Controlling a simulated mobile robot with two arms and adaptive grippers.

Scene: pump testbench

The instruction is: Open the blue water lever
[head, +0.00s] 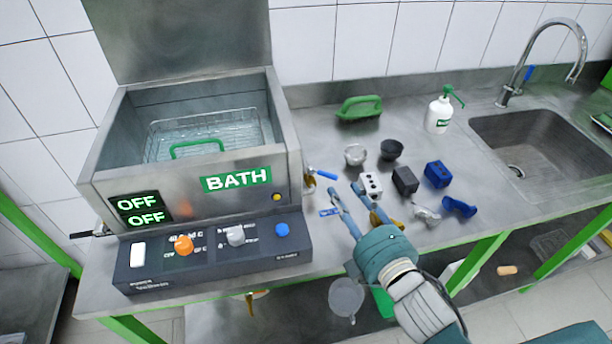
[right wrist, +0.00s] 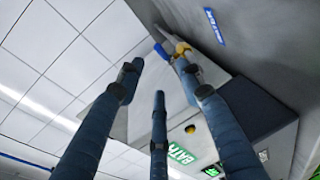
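The blue water lever (head: 327,175) sticks out to the right from a small brassy valve (head: 310,181) on the right side of the bath. In the right wrist view the lever (right wrist: 162,50) shows beyond the fingertips, beside the yellow valve body (right wrist: 182,47). My right gripper (head: 347,190) is just right of and in front of the lever in the head view. In the right wrist view its fingers (right wrist: 160,85) are spread apart, with nothing between them. I cannot tell whether a finger touches the lever. My left gripper is not in view.
The bath (head: 190,190) stands left, above a dark control panel (head: 215,255). A blue label (head: 330,212) lies by the fingers. Right of them are a white block (head: 371,186), a black block (head: 405,181) and a blue block (head: 438,174). The sink (head: 540,145) is far right.

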